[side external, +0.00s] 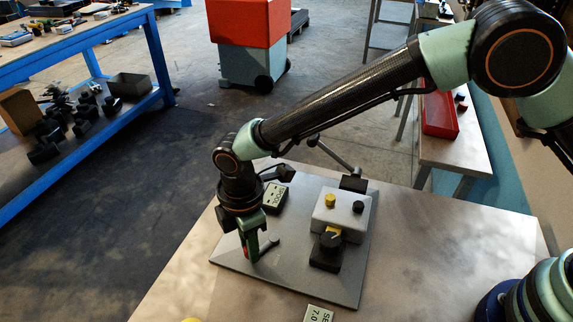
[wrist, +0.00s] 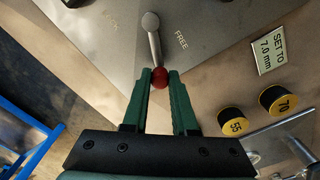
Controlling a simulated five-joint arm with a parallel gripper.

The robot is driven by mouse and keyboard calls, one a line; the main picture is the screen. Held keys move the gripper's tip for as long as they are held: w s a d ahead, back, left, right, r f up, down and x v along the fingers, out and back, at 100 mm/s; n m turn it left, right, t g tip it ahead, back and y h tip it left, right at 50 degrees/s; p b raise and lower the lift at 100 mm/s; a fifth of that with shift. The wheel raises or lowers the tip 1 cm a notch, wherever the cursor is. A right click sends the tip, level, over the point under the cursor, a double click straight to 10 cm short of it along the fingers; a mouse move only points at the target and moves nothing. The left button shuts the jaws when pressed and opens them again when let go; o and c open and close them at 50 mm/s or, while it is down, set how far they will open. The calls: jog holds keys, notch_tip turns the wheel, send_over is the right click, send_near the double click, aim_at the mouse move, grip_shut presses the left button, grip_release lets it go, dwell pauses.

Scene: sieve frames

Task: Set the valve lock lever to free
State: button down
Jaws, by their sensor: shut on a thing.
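The valve lock lever (wrist: 154,46) is a grey metal arm with a rounded pivot end and a red ball knob (wrist: 159,77) at its other end. In the wrist view the FREE label (wrist: 181,40) is close to its right, and a faint second label (wrist: 112,22) is farther left. My gripper (wrist: 160,76) is shut on the red knob, with one green finger on each side.
A grey block (side external: 342,222) with yellow and black knobs stands right of my gripper on the plate. A small dial box (side external: 274,198) is behind it. A "SET TO 7.0 mm" card (wrist: 270,55) and yellow-topped cylinders marked 55 (wrist: 234,124) and 70 (wrist: 284,103) are nearby.

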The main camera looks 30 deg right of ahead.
jog(key=shift+s+d+n, duration=0.3)
jog(key=shift+s+n, duration=0.2)
jog(key=shift+n, duration=0.55)
jog(key=shift+s+d+n, duration=0.25)
jog(key=shift+s+n, duration=0.2)
jog(key=shift+n, duration=0.6)
jog(key=shift+r, duration=0.1)
jog(key=c, duration=0.7)
grip_release()
notch_tip(320, 180, up, 12)
